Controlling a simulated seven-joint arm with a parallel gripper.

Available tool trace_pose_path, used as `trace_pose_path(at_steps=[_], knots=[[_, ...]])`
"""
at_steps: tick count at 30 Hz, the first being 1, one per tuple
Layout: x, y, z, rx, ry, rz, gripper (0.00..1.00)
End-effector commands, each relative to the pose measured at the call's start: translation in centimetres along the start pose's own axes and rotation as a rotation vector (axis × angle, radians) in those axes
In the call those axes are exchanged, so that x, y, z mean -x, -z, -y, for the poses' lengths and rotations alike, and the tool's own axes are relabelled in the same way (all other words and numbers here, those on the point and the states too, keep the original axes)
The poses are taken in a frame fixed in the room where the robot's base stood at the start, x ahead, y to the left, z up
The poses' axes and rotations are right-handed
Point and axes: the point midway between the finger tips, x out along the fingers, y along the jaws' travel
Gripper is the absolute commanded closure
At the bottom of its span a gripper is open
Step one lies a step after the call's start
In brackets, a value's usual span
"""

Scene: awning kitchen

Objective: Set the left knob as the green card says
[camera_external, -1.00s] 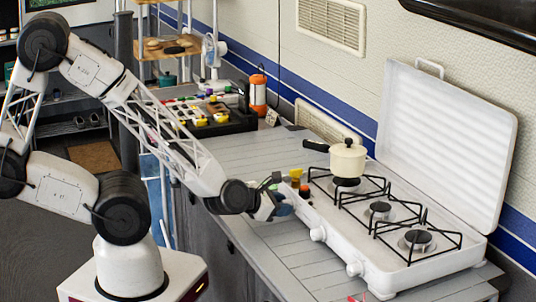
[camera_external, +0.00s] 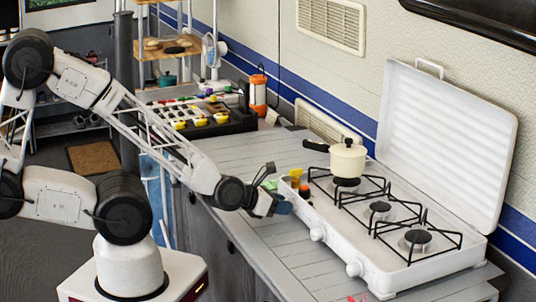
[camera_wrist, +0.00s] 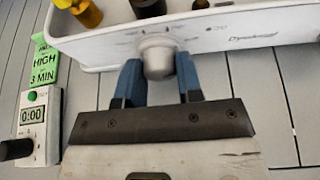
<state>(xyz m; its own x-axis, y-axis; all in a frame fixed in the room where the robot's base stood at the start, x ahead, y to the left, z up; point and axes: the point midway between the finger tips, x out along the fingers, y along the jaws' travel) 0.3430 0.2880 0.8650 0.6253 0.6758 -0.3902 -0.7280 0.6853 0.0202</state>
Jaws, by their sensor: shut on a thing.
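The left knob (camera_wrist: 157,57), a pale round knob on the white stove's front panel, sits between the blue fingers of my gripper (camera_wrist: 160,82) in the wrist view. My gripper is shut on it. In the external view my gripper (camera_external: 283,207) is at the stove's near left corner and hides this knob. The green card (camera_wrist: 43,62) lies left of the stove front and reads HIGH and 3 MIN, with its top line too small to read surely. Marks on the panel around the knob are blurred.
A white timer (camera_wrist: 33,115) showing 0:00 lies beside the card. Bottles (camera_external: 295,178) stand on the stove's left end. A cream pot (camera_external: 348,160) sits on the left burner. Two more knobs (camera_external: 317,235) lie along the front. The grey counter (camera_external: 240,155) behind is mostly clear.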

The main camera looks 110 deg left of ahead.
Motion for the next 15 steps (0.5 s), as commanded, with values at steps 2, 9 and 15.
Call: trace_pose_path(at_steps=[2, 9, 15], knots=[[0.01, -0.1, 0.01, 0.01, 0.006, 0.002, 0.9], [0.0, -0.16, 0.01, 0.048, 0.022, 0.001, 0.9], [-0.03, -0.08, -0.02, 0.069, 0.03, -0.003, 0.9]])
